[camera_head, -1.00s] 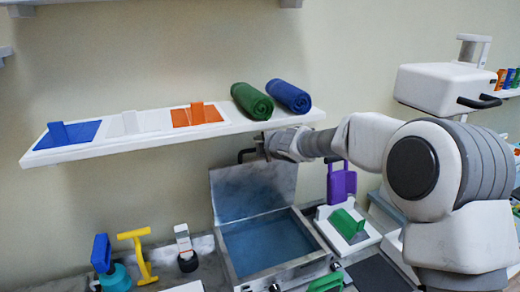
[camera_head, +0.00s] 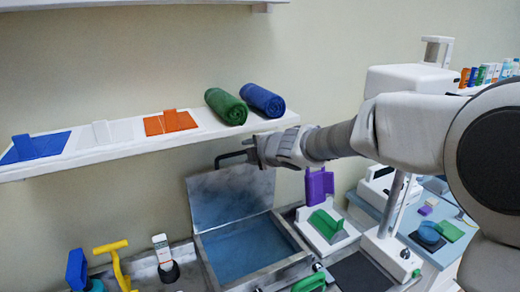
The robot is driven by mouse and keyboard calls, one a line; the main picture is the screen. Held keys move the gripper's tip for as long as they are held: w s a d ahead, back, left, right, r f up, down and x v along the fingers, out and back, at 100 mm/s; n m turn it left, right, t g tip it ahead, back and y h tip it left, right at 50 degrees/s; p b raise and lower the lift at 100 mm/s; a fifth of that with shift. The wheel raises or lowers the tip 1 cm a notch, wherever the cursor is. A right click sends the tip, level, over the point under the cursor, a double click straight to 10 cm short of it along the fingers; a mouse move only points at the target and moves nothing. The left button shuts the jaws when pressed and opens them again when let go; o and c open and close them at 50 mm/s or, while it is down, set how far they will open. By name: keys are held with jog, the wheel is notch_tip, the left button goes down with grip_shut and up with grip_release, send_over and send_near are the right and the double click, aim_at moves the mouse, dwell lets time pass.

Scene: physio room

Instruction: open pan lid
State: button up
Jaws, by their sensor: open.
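The pan (camera_head: 290,272) is a square metal box on the counter with a blue surface inside. Its grey marbled lid (camera_head: 232,194) stands raised, nearly upright, at the back of the pan. A black handle (camera_head: 229,156) shows at the lid's top edge. My gripper (camera_head: 252,151) is at the top of the lid, beside the handle, just below the shelf. Its fingers are small in this view, and I cannot tell whether they touch the handle.
A white shelf (camera_head: 92,160) above holds a green rolled towel (camera_head: 226,106), a blue rolled towel (camera_head: 262,100) and coloured plates. A yellow tool (camera_head: 116,264) stands left of the pan. A white block with a green piece (camera_head: 325,224) and a purple object (camera_head: 319,185) stand right.

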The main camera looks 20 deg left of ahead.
jog(key=p+v, duration=0.1)
jog(key=v, duration=0.5)
jog(key=shift+d+r, duration=0.2)
jog(key=shift+s, duration=0.15)
jog(key=s+d+r+m+t+h+b, duration=0.1)
jog(key=s+d+m+h, duration=0.2)
jog(key=d+m+h, duration=0.7)
jog(key=s+d+m+t+y+b, duration=0.1)
jog(key=s+d+m, duration=0.35)
jog(key=d, duration=1.15)
jog(key=s+d+f+m+g, duration=0.2)
jog(key=s+m, duration=0.4)
jog(key=s, duration=0.3)
jog(key=s+d+f+m+g+b, duration=0.1)
jog(key=s+d+f+m+g, duration=0.2)
jog(key=s, duration=0.7)
notch_tip(320, 180, down, 3)
jog(key=d+m, duration=0.2)
jog(key=m, duration=0.1)
jog(key=shift+d, duration=0.2)
